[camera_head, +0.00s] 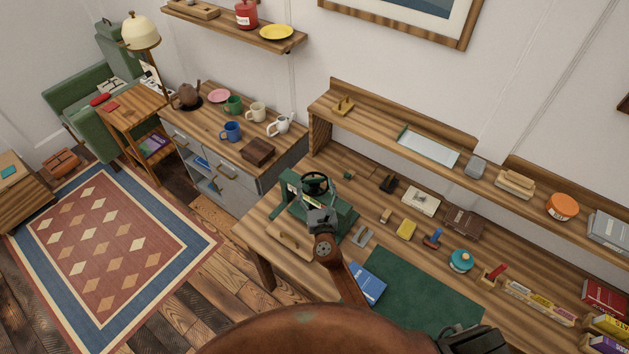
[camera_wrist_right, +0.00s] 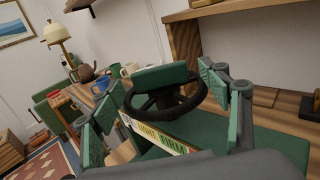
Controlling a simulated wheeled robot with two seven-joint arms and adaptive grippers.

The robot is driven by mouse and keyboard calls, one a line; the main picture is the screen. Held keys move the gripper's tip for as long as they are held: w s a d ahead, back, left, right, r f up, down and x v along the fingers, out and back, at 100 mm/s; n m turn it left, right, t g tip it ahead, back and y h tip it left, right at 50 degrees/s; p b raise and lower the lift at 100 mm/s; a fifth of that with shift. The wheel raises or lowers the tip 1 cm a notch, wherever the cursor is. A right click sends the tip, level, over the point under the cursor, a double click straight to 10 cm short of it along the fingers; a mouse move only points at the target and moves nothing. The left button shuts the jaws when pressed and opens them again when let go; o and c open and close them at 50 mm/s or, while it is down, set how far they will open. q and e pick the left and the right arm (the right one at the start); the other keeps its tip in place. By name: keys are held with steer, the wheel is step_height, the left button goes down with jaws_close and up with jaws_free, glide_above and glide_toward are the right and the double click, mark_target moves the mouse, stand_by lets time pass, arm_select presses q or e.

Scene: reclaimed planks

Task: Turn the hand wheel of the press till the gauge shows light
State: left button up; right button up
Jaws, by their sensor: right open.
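The press (camera_head: 340,217) is a green frame on the workbench, with a dark hand wheel (camera_head: 314,183) on top. My right gripper (camera_head: 319,207) is at the press, just in front of the wheel. In the right wrist view its green-padded fingers are spread open, with the dark wheel (camera_wrist_right: 182,109) between them; contact is unclear. A green block (camera_wrist_right: 160,77) shows at the wheel's top. Below the wheel is the gauge strip (camera_wrist_right: 160,143), with lettering that reads like "light" and "firm"; I cannot make out its pointer.
A shelf (camera_head: 375,130) runs along the bench's back. A side cabinet with mugs (camera_head: 235,135) stands left.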

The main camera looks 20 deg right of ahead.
steer(key=s+a, duration=0.1)
steer(key=s, duration=0.8)
steer(key=shift+a, duration=0.2)
steer(key=shift+c, duration=0.5)
